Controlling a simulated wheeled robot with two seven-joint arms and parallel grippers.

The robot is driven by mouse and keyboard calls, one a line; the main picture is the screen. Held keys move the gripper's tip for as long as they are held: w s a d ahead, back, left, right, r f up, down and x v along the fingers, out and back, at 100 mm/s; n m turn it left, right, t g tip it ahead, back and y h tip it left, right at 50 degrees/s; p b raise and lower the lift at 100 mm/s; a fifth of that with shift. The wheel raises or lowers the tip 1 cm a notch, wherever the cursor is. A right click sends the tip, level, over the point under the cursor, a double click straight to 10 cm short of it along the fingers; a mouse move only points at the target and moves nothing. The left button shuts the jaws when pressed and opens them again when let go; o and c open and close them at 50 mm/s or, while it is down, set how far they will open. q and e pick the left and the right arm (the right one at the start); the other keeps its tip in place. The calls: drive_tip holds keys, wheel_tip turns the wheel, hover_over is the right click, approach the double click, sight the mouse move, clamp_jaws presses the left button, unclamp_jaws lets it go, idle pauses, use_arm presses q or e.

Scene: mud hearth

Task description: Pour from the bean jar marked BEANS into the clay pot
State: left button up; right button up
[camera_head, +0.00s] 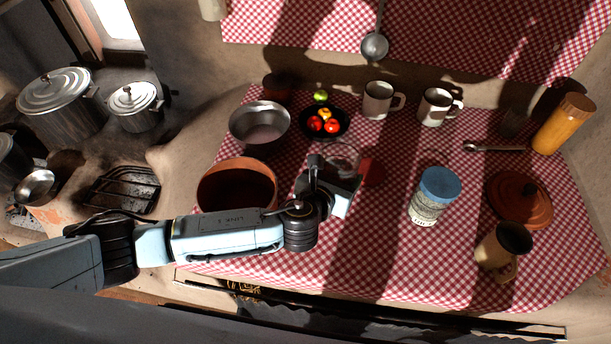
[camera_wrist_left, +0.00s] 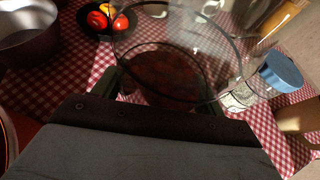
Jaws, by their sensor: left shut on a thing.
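My left gripper (camera_head: 343,186) is shut on a clear glass jar (camera_head: 343,156), which hangs over the middle of the table. In the left wrist view the jar (camera_wrist_left: 165,75) shows a round open rim and dark red contents low inside. I cannot read a BEANS mark on it; the gripper hides part of it. The clay pot (camera_head: 238,182) is an open terracotta pot left of the gripper, partly hidden behind my left forearm. The jar is apart from the pot, to its right. My right gripper is not in view.
A metal bowl (camera_head: 260,122), a black plate (camera_head: 324,122) of red and orange produce and two mugs (camera_head: 380,100) stand behind. To the right are a blue-lidded jar (camera_head: 436,195), a terracotta lid (camera_head: 518,198) and a tan, dark-topped vessel (camera_head: 498,248). The cloth between the gripper and blue-lidded jar is mostly clear.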

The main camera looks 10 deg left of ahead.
sight(322, 172)
use_arm(q)
drive_tip(key=shift+a+r+y+p, duration=0.1)
drive_tip(key=shift+r+y+p, duration=0.3)
drive_tip(key=shift+r+p, duration=0.15)
drive_tip(key=a+n+y+p, duration=0.1)
drive_tip(key=p, duration=0.1)
drive_tip(key=s+a+r+n+y+p, duration=0.1)
drive_tip(key=n+y+p, duration=0.1)
drive_tip(key=s+a+n+y+p, duration=0.1)
drive_tip(key=p, duration=0.1)
drive_tip(key=shift+a+r+n+t+y+p, duration=0.15)
drive_tip(key=shift+r+n+t+y+p, duration=0.15)
drive_tip(key=shift+r+n+y, duration=0.1)
drive_tip(key=s+a+n+g+y+p, duration=0.1)
drive_tip(key=s+a+n+y+p, duration=0.3)
drive_tip(key=s+p, duration=0.1)
drive_tip(key=shift+s+a+f+y, duration=0.2)
drive_tip(key=shift+s+a+y, duration=0.2)
drive_tip(key=shift+s, duration=0.3)
drive_tip(key=shift+r, duration=0.15)
drive_tip(key=shift+a+r+n+g+h+p, duration=0.1)
drive_tip(key=shift+r+n+g+h+p, duration=0.3)
drive_tip(key=shift+n+h, duration=0.5)
drive_tip(key=shift+a+r+n+g+h+p, duration=0.1)
drive_tip(key=shift+r+n+g+h+p, duration=0.15)
drive_tip(key=shift+n+g+h+p, duration=0.65)
drive_tip(key=shift+a+r+n+g+h+p, duration=0.1)
drive_tip(key=shift+r+n+h+p, duration=0.25)
drive_tip(key=shift+h, duration=0.95)
